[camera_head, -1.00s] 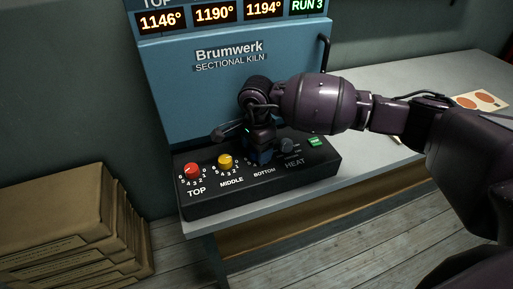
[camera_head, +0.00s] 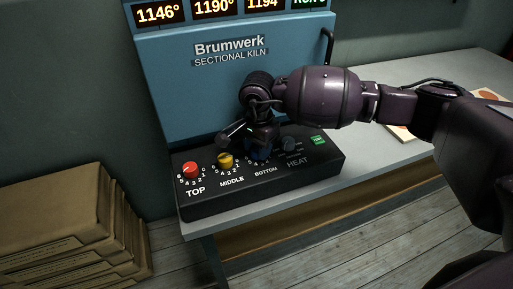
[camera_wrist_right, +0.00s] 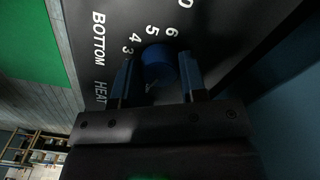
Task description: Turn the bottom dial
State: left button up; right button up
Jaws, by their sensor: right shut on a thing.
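The bottom dial (camera_wrist_right: 158,66) is a blue knob, seen in the right wrist view between the fingers of my right gripper (camera_wrist_right: 158,78). My right gripper is shut on it, with one finger on each side. The numbers 3, 4, 5 and 6 show around the knob. In the head view my right gripper (camera_head: 262,150) comes down over the BOTTOM label's place on the black control panel (camera_head: 250,195) and hides most of the blue knob. My left gripper is not in view.
A red TOP dial (camera_head: 190,170) and a yellow MIDDLE dial (camera_head: 225,160) sit left of my gripper. The blue kiln (camera_head: 175,95) stands behind. Cardboard boxes (camera_head: 50,215) are stacked at left.

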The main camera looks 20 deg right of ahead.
jog(key=shift+f+n+b, duration=0.15)
jog(key=shift+n+b, duration=0.35)
jog(key=shift+n, duration=0.6)
jog(key=o, duration=0.9)
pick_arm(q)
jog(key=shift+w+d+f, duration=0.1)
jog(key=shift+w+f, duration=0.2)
pick_arm(e)
jog(key=shift+r, duration=0.2)
jog(key=shift+r, duration=0.2)
pick_arm(q)
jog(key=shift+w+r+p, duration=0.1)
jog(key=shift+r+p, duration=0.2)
jog(key=shift+p, duration=0.15)
pick_arm(e)
notch_tip(320, 180, up, 10)
jog(key=shift+r, duration=0.2)
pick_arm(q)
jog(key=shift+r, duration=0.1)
